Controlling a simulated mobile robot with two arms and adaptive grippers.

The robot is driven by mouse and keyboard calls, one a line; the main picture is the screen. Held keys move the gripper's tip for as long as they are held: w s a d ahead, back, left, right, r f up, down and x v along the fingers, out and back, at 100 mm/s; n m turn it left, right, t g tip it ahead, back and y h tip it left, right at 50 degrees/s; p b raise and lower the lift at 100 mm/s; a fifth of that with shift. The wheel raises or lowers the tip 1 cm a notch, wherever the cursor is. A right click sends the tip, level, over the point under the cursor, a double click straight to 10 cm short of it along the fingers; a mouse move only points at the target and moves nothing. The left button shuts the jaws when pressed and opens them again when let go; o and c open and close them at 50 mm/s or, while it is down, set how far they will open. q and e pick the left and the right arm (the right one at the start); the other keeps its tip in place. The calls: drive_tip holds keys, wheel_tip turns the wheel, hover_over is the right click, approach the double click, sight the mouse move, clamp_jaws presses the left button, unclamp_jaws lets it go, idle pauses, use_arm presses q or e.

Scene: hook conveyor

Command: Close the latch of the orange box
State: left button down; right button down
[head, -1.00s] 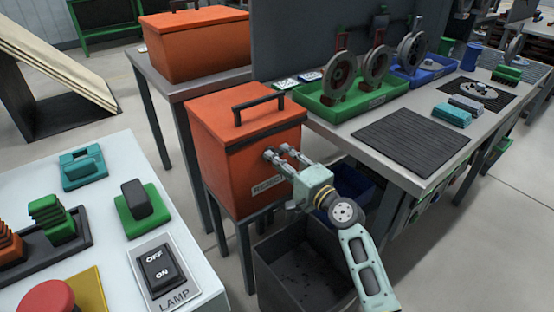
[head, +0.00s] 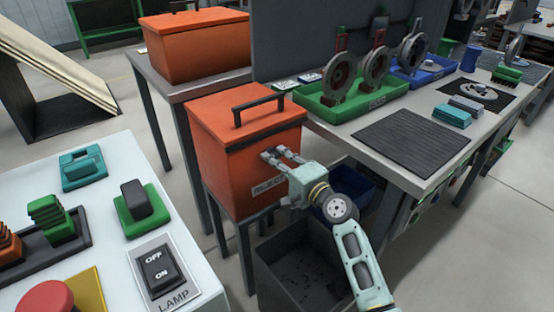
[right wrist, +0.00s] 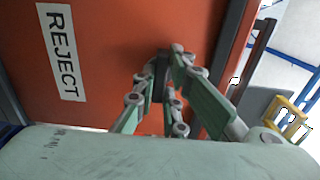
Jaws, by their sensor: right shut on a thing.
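The orange box (head: 225,155) with a black handle (head: 258,107) stands on a dark stand, its lid lying down on it. Its front bears a REJECT label (head: 268,188), which also shows in the right wrist view (right wrist: 62,52). My right gripper (head: 271,155) is at the box's front face, just below the lid edge. In the right wrist view its fingers (right wrist: 161,78) are shut on the dark latch (right wrist: 162,62). The fingers hide most of the latch, so I cannot tell its exact position. My left gripper is not in view.
A dark open bin (head: 290,265) stands on the floor below my right arm. A workbench (head: 385,165) with green and blue trays is close on the right. Another orange box (head: 195,50) sits on a table behind. A white table (head: 110,190) with switches is at the left.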

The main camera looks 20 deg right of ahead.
drive_tip(key=shift+f, duration=0.1)
use_arm(q)
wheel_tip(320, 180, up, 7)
drive_tip(key=b, duration=0.2)
use_arm(e)
drive_tip(key=n+p, duration=0.2)
drive_tip(key=n, duration=1.5)
use_arm(q)
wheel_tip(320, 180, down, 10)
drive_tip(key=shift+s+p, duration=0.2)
drive_tip(key=shift+p, duration=0.25)
use_arm(e)
drive_tip(key=shift+n, duration=0.6)
drive_tip(key=c, duration=1.8)
unclamp_jaws()
